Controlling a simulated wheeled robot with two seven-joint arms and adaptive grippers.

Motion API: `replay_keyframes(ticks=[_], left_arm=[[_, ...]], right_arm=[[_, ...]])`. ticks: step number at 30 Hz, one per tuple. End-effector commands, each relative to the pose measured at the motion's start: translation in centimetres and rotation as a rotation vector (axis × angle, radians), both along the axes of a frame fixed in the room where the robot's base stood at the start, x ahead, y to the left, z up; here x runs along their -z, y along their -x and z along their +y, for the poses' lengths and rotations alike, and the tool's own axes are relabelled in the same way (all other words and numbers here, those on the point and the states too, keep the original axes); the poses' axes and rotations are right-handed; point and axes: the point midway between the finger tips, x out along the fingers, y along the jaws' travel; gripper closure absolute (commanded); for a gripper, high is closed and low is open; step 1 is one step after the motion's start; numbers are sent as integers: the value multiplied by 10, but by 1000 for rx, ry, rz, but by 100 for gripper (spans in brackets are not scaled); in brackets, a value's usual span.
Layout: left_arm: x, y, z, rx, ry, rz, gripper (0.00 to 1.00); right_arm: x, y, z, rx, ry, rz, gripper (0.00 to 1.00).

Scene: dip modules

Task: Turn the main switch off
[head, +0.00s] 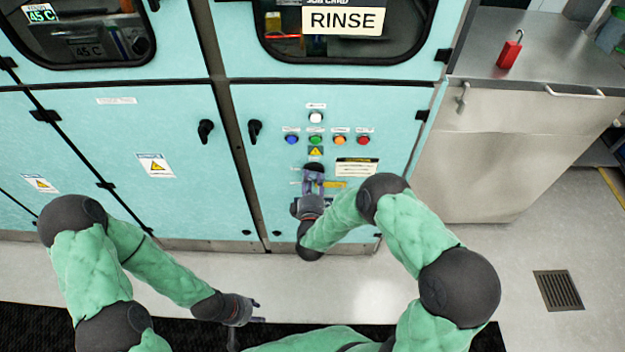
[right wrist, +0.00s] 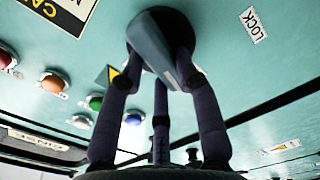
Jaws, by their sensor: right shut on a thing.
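The main switch (right wrist: 150,42) is a grey lever on a dark round base, set on the turquoise cabinet front. In the head view only its dark upper part (head: 313,168) shows above my right gripper (head: 312,188). In the right wrist view, the fingers of my right gripper (right wrist: 158,85) are closed around the lever, which lies slanted between them. The fingers hide part of the switch, and I cannot read its position marks. My left gripper (head: 258,311) is empty, with its fingers apart, low in front of the cabinet and away from it.
Blue (head: 292,139), green (head: 315,139), orange (head: 339,140) and red (head: 363,140) buttons sit above the switch, with a white one (head: 316,117) over them. A black door handle (head: 254,131) is to the left. A red padlock (head: 509,52) stands on the steel counter (head: 560,60).

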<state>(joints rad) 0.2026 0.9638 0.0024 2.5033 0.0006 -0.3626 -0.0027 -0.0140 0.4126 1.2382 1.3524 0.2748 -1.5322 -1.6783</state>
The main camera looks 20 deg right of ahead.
Motion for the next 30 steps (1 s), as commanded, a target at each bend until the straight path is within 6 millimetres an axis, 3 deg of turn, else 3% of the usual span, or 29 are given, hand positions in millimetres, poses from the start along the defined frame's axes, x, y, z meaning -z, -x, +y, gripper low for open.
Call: replay_keyframes(ticks=[12, 30], left_arm=[[-3, 0, 0, 0, 0, 0, 60], [-4, 0, 0, 0, 0, 0, 60]], right_arm=[[3, 0, 2, -2, 223, 66, 100], [3, 0, 3, -3, 274, 81, 100]])
